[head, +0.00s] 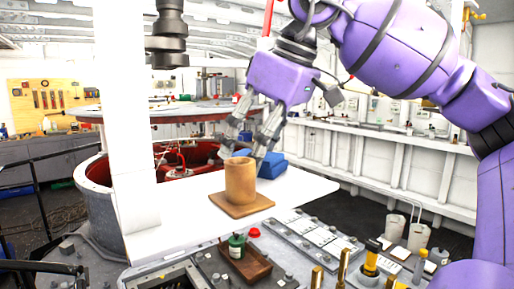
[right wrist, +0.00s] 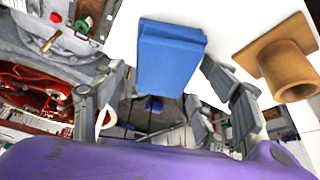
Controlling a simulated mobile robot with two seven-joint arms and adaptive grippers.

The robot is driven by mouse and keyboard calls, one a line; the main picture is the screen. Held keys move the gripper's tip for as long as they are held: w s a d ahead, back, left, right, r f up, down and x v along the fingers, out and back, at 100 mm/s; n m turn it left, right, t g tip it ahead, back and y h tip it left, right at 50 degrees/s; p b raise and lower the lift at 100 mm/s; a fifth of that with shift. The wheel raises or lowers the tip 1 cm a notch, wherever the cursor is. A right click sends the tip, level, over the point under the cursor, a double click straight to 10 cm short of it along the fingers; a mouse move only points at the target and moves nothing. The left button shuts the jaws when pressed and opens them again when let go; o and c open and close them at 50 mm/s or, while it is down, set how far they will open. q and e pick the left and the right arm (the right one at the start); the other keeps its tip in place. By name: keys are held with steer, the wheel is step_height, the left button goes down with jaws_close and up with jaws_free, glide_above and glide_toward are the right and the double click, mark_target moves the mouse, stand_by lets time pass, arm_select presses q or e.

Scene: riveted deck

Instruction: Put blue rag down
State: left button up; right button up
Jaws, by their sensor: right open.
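The blue rag (head: 272,165) is a folded block on the white tabletop (head: 310,185), just behind a brown wooden cup. It also shows in the right wrist view (right wrist: 170,58), flat near the tabletop's edge. My right gripper (head: 246,150) is open above the table, its fingers pointing down beside the rag and behind the cup. In the right wrist view its fingers (right wrist: 163,76) are spread to either side of the rag's near end, with nothing clearly held. Whether a finger touches the rag I cannot tell. My left gripper is not seen.
The wooden cup (head: 240,180) on its square base stands close in front of the rag; in the wrist view it (right wrist: 285,62) is right of it. A white post (head: 125,110) rises at the table's left. Bottles and a wooden tray (head: 243,262) lie in front, below. The table's right part is bare.

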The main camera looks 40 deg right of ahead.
steer(key=v, duration=1.2)
steer(key=shift+b, duration=0.35)
